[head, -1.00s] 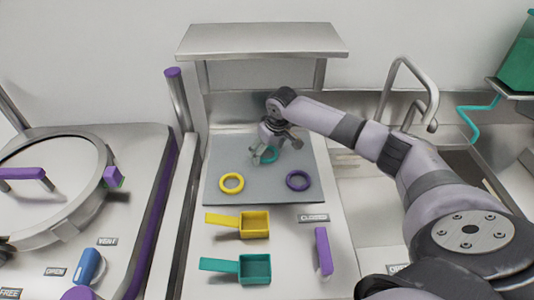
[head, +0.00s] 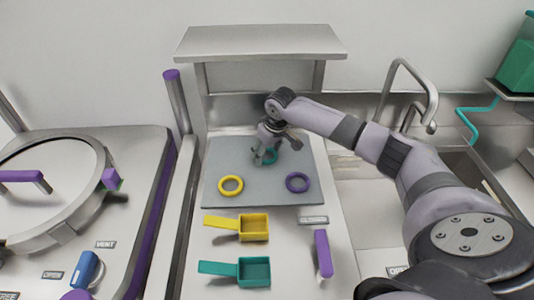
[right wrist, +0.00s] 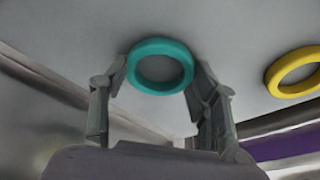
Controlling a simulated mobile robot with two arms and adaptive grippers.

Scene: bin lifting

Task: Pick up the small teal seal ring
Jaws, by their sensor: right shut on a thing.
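The teal seal ring (head: 270,156) lies at the back of the grey mat (head: 230,165), partly hidden by my right gripper (head: 265,158). In the right wrist view the teal ring (right wrist: 160,44) sits between the two fingertips of my right gripper (right wrist: 160,75), which is shut on it. The ring looks flat against the mat; I see no clear gap beneath it. My left gripper is not in view.
A yellow ring (head: 230,185) and a purple ring (head: 297,182) lie nearer on the mat. A yellow scoop (head: 253,227), a teal scoop (head: 254,271) and a purple handle (head: 323,254) are in front. A metal shelf (head: 260,42) overhangs the back.

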